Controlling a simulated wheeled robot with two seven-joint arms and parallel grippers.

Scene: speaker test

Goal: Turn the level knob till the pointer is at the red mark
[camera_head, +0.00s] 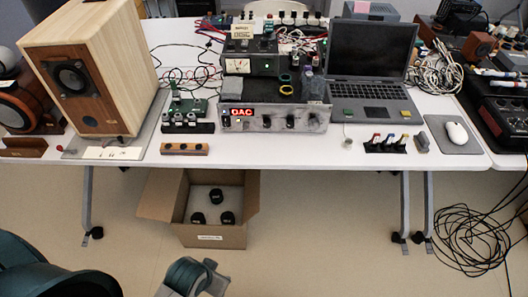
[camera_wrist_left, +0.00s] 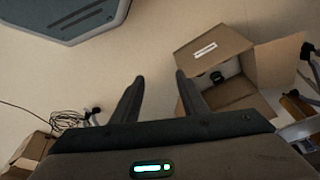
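A metal-fronted unit (camera_head: 278,124) with a red "DAC" sign stands near the front edge of the table, with several dark knobs (camera_head: 290,122) on its face. I cannot tell which one is the level knob. On it sits a dark box with a lit meter (camera_head: 237,66); its pointer and any red mark are too small to read. My left gripper (camera_wrist_left: 157,76) is open and empty in the left wrist view, over the floor with a cardboard box beyond. In the head view neither gripper can be made out, and nothing of mine touches the unit.
The white table (camera_head: 330,150) also holds a wooden speaker (camera_head: 93,65), a small wooden block with buttons (camera_head: 184,149), a laptop (camera_head: 370,70) and a mouse (camera_head: 457,132). An open cardboard box (camera_head: 215,236) stands on the floor below. Cables (camera_head: 468,235) lie coiled at right.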

